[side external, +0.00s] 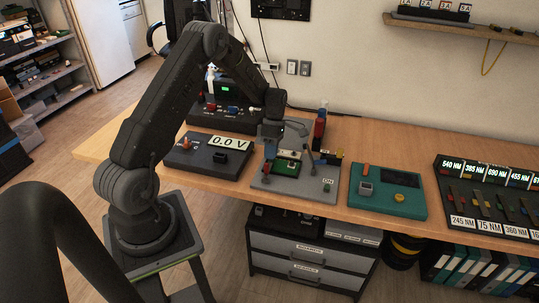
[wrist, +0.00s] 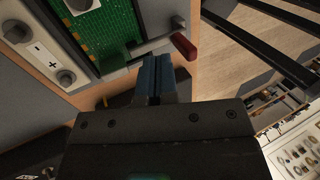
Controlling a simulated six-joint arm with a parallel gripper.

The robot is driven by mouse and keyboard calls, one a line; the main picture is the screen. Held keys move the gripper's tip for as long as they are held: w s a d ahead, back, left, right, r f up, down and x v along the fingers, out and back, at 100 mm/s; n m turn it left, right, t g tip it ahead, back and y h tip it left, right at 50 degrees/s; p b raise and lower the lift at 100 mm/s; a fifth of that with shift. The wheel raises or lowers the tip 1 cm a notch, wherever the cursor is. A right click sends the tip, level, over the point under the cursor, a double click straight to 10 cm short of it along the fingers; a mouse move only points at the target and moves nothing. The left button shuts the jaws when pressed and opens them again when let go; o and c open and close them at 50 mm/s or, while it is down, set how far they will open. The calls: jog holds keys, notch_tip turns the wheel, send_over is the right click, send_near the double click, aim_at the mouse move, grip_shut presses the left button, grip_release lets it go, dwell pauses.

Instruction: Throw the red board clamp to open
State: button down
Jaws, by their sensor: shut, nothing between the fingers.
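The red board clamp shows in the wrist view as a rounded red handle (wrist: 184,46), just beyond and to the right of my fingertips. A small gap seems to separate them. A green circuit board (wrist: 112,28) lies in the grey fixture to the left of the handle. In the side view my gripper (side external: 270,150) points down over the fixture's back left part.
A meter reading 0.0 V (side external: 230,142) stands left of the fixture, and a teal device (side external: 388,192) stands right of it. A red and dark upright object (side external: 320,125) stands close behind. Small posts rise from the plate.

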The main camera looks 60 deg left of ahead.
aim_at(267, 164)
jog(key=shift+s+d, duration=0.5)
jog(key=shift+s, duration=0.05)
jog(key=shift+s+d+r+t+y, duration=0.3)
jog(key=shift+s+d+t+y, duration=0.05)
jog(key=shift+t+y, duration=0.25)
jog(key=shift+s+d+r+t+y, duration=0.15)
jog(key=shift+s+d+t+y, duration=0.1)
jog(key=shift+t+y, duration=0.15)
jog(key=shift+s+d+r+t+y, duration=0.15)
jog(key=shift+s+d+t+y, duration=0.4)
jog(key=shift+t+y, duration=0.15)
jog(key=shift+s+d, duration=0.55)
jog(key=shift+s+d+t+y, duration=0.4)
jog(key=shift+t+y, duration=0.2)
jog(key=shift+s+d+f, duration=0.6)
jog(key=shift+s+d, duration=0.15)
jog(key=shift+s+d+f, duration=0.1)
